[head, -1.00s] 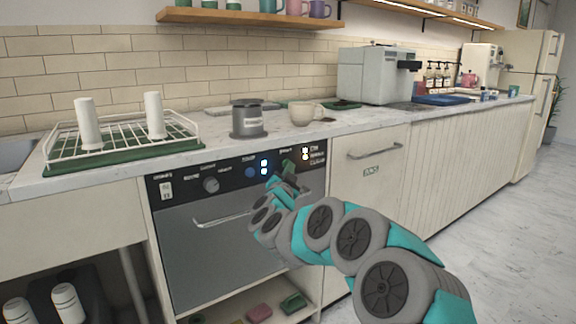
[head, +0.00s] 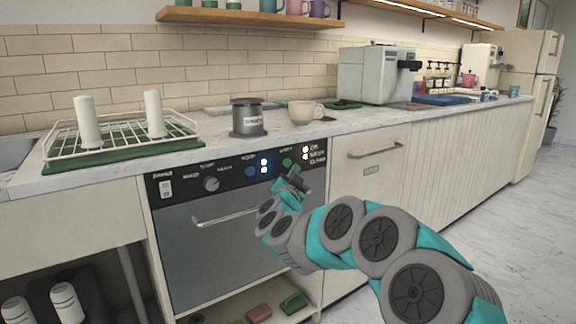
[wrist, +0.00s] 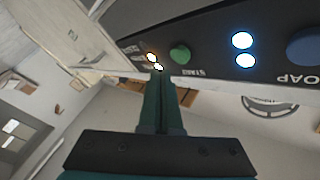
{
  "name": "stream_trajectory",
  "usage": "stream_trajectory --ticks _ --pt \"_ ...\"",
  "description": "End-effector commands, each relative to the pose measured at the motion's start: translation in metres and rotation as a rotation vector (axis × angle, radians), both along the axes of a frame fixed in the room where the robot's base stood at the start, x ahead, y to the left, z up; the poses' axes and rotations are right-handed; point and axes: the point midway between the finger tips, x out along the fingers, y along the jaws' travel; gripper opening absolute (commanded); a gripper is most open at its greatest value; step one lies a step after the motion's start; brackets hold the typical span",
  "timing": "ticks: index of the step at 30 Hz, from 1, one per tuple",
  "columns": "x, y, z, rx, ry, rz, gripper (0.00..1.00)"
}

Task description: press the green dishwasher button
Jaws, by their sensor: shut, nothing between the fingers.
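The green button (head: 287,162) is on the dark control panel (head: 226,174) of the dishwasher (head: 222,245), towards the panel's right end. It also shows as a round green knob in the wrist view (wrist: 180,54), with a START label beside it. My gripper (head: 296,178) is shut and empty, just in front of the panel, below and to the right of the button. In the wrist view its closed fingers (wrist: 158,75) point at the panel beside the button, near two small lit lamps (wrist: 155,62). Whether the fingertips touch the panel cannot be told.
A blue SOAP button (wrist: 305,47) and two blue-white lamps (wrist: 243,50) sit along the panel. The dishwasher handle (head: 225,216) juts out below. A grey canister (head: 247,118) and cream cup (head: 305,112) stand on the counter above.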

Motion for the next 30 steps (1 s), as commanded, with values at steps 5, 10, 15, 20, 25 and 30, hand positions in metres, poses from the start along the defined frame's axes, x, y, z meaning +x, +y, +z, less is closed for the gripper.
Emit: stream_trajectory --ticks 5,10,15,20,25,30 --pt "-0.015 -0.009 -0.002 0.000 0.001 0.001 0.00" --pt "-0.027 -0.019 0.000 0.001 -0.001 -0.002 0.00" --pt "-0.033 -0.022 -0.001 -0.001 0.001 -0.001 0.00" --pt "-0.033 -0.022 0.000 -0.001 0.000 0.000 0.00" --pt "-0.033 -0.022 0.000 -0.001 -0.001 -0.001 0.00" --pt "-0.033 -0.022 0.000 0.000 -0.001 -0.001 0.00"
